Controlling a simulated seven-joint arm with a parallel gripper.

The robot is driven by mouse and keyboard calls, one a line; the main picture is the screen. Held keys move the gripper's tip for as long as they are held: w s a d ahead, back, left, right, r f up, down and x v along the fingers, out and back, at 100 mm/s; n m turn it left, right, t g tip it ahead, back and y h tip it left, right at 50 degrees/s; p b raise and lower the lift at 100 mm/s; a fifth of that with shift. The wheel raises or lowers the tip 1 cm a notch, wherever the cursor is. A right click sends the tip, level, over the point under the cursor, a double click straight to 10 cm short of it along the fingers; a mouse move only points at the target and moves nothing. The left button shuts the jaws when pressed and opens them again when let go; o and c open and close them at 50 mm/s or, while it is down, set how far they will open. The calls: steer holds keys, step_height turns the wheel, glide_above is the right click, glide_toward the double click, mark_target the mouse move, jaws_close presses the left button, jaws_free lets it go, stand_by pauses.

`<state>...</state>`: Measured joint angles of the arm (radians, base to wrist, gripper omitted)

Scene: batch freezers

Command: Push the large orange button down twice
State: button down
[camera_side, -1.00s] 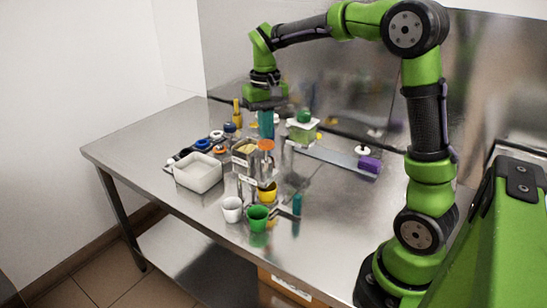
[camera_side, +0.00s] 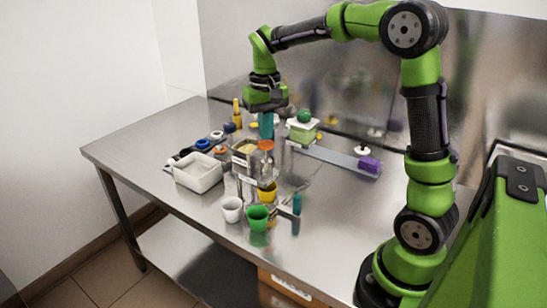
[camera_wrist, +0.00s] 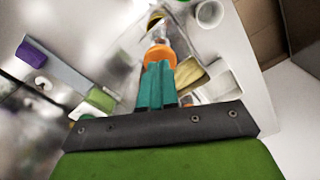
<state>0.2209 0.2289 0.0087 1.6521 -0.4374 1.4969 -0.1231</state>
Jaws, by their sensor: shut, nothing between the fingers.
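The large orange button (camera_side: 266,145) is a round disc at the top of an upright stand in the middle of the table. In the wrist view the orange button (camera_wrist: 159,53) shows just beyond the fingertips. My gripper (camera_side: 266,136) points down with its teal fingers shut and empty, the tips just above the button or at its top. In the wrist view the two fingers of my gripper (camera_wrist: 157,66) lie side by side and cover part of the button. I cannot tell whether the tips touch it.
A white tub (camera_side: 197,180) stands to the left of the stand. A white cup (camera_side: 231,211), a green cup (camera_side: 257,219) and a yellow cup (camera_side: 267,193) are in front. A green-lidded container (camera_side: 302,130) and a purple-ended bar (camera_side: 367,165) are to the right. The table's front left is clear.

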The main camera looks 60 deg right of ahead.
steer(key=shift+f, duration=1.7)
steer(key=shift+r, duration=1.95)
